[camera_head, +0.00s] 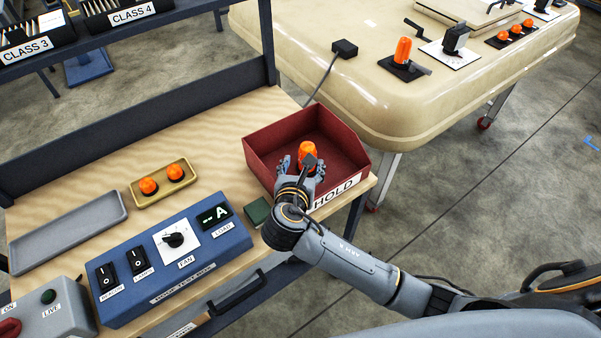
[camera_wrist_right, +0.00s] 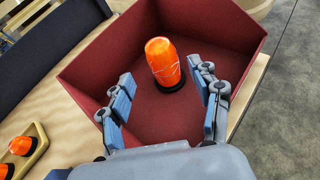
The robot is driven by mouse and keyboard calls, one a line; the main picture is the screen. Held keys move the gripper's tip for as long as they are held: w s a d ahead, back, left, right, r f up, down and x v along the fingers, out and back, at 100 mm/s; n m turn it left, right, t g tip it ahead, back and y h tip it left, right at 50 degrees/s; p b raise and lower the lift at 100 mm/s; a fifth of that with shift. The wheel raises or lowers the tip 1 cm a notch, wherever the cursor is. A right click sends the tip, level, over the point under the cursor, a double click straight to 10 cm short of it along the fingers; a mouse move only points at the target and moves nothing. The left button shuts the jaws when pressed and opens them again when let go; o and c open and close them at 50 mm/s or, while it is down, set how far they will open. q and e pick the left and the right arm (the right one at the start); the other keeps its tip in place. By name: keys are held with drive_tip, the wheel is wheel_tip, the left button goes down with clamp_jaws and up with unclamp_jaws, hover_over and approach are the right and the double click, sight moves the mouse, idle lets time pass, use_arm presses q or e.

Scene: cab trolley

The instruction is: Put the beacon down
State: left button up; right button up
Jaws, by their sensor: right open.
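An orange beacon (camera_head: 307,152) with a black base stands upright inside the red bin labelled HOLD (camera_head: 262,146). The beacon also shows in the right wrist view (camera_wrist_right: 163,63), standing on the bin's floor near its far side. My right gripper (camera_head: 301,166) reaches into the bin with its fingers apart. In the wrist view the right gripper (camera_wrist_right: 166,95) is open, one finger on each side, with a visible gap between the fingers and the beacon. My left gripper is not in view.
Two small orange beacons sit in a tan tray (camera_head: 139,202) left of the bin. A blue test box (camera_head: 152,262) and a grey tray (camera_head: 68,232) share the wooden bench. A beige cab trolley (camera_head: 300,50) with another orange beacon stands behind the bin.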

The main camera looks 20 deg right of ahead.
drive_tip(key=shift+v, duration=2.25)
drive_tip(key=shift+d, duration=0.1)
